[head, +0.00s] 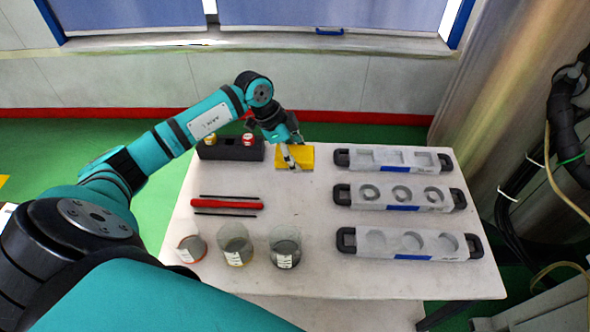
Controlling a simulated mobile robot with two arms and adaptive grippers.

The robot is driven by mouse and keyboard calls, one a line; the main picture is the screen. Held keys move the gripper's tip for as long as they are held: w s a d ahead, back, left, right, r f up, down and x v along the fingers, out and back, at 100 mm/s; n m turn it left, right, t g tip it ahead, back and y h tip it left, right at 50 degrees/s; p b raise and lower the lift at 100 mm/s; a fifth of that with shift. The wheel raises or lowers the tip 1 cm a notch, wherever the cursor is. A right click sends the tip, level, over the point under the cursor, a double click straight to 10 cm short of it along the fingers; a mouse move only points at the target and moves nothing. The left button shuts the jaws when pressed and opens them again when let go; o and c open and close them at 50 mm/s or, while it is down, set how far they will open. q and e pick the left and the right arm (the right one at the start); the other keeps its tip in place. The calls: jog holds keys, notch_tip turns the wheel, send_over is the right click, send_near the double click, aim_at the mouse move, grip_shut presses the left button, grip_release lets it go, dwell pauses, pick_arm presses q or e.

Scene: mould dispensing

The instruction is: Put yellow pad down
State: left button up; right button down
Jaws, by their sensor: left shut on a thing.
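The yellow pad (305,155) is at the back middle of the white table, right of the black holder. My left gripper (289,160) is at the pad's left side with its fingers over it. It is shut on the pad. The gripper hides part of the pad's left side. I cannot tell whether the pad rests on the table or is slightly above it. My right gripper is not in view.
A black holder (228,153) with small jars stands left of the pad. Three grey moulds (394,160) line the right side. A red tool (227,204) lies between dark rods. Three beakers (235,245) stand in front. The table (300,207) is clear in the middle.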

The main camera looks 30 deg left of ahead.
aim_at(276, 152)
pick_arm(q)
notch_tip(276, 152, down, 6)
jog(key=shift+r, duration=0.15)
dwell(0.3)
jog(key=o, duration=1)
jog(key=shift+o, duration=0.2)
jog(key=b+v, duration=0.1)
jog(key=v, duration=1.1)
